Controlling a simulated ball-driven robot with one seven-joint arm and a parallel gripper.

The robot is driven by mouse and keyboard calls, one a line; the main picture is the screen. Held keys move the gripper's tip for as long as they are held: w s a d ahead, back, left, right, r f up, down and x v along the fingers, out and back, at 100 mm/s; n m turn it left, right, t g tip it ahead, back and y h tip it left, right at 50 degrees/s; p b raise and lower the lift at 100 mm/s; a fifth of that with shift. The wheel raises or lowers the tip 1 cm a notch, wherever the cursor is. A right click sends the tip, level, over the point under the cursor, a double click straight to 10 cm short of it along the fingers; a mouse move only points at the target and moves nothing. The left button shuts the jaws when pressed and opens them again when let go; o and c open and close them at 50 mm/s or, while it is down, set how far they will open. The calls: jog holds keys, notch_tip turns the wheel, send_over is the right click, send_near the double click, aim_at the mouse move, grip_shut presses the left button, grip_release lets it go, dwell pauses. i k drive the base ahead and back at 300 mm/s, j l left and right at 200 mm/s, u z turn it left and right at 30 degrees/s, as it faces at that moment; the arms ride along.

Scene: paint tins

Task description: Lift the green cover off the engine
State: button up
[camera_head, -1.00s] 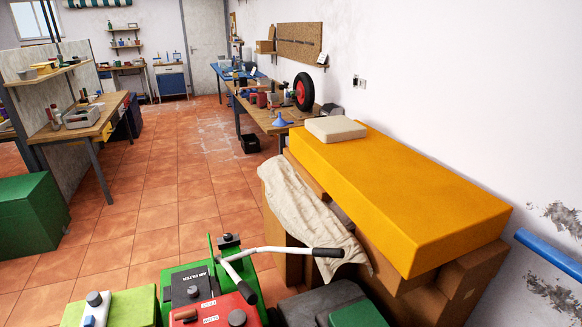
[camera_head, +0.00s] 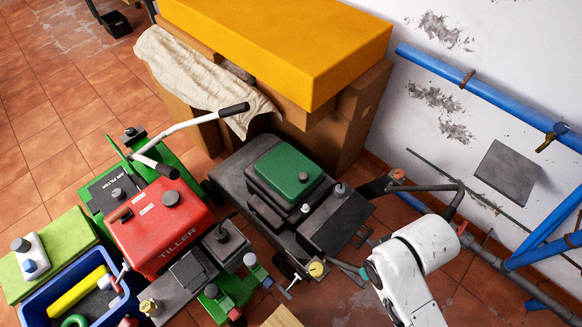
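Part of my white arm (camera_head: 425,247) shows at the lower right, apart from the cover. My gripper is not in view, so its fingers cannot be seen. Nothing touches the cover.
A red TILLER machine (camera_head: 160,235) with white handlebars stands left of the engine. A blue crate (camera_head: 42,307) holds tools. Cardboard boxes (camera_head: 360,105) under a yellow block (camera_head: 290,50) stand behind. Blue pipes (camera_head: 480,85) run along the right wall.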

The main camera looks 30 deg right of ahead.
aim_at(289, 172)
jog(key=i+l+u, duration=0.15)
jog(key=l+u, duration=0.15)
jog(key=i+l+u, duration=0.1)
jog(key=l+u, duration=0.15)
jog(key=l, duration=0.2)
jog(key=l+u, duration=0.3)
jog(key=i+l+u, duration=0.25)
jog(key=k+l, duration=0.1)
